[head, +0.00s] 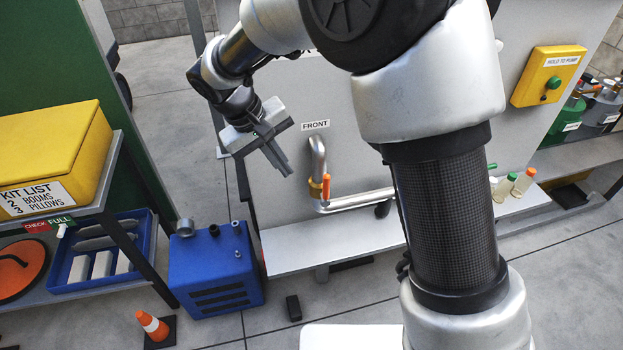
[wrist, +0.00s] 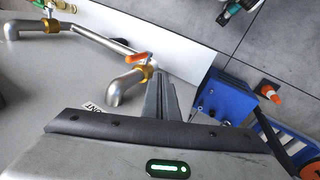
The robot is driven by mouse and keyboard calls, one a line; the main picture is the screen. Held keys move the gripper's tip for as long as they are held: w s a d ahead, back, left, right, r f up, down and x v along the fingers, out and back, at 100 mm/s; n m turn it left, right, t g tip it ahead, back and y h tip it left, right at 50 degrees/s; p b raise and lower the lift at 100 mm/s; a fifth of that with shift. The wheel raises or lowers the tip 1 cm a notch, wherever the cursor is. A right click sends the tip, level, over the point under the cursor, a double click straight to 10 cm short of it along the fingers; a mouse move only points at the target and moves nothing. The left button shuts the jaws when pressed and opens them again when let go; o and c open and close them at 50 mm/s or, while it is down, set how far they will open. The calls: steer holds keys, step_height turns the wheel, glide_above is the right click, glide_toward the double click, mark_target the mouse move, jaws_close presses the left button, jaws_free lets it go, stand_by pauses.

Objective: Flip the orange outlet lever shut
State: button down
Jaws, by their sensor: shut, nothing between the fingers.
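The orange lever (head: 326,187) stands roughly upright in the head view, alongside the brass valve (head: 314,188) on the bent grey pipe (head: 318,150) under the FRONT label. In the wrist view the lever (wrist: 137,58) lies just beyond the pipe's bend, next to the brass collar (wrist: 146,73). My gripper (head: 286,170) is shut and empty, pointing down and right. In the head view its tips are left of the pipe and apart from the lever. In the wrist view the fingers (wrist: 161,82) end right beside the collar; the depth gap is unclear.
A grey ledge (head: 290,250) runs below the pipe. A blue box (head: 213,270) stands on the floor to the left, with an orange cone (head: 152,325) near it. A second brass collar (wrist: 52,26) shows further along the piping. Small bottles (head: 524,181) stand at the right.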

mark_target(326, 190)
steer(key=w+d+f, duration=0.3)
steer(key=d+f, duration=0.4)
steer(key=f, duration=0.2)
steer(key=shift+w+b, duration=0.3)
steer(key=shift+d+y+p, duration=0.25)
steer(key=shift+y+p, duration=0.05)
steer(key=shift+p, duration=0.15)
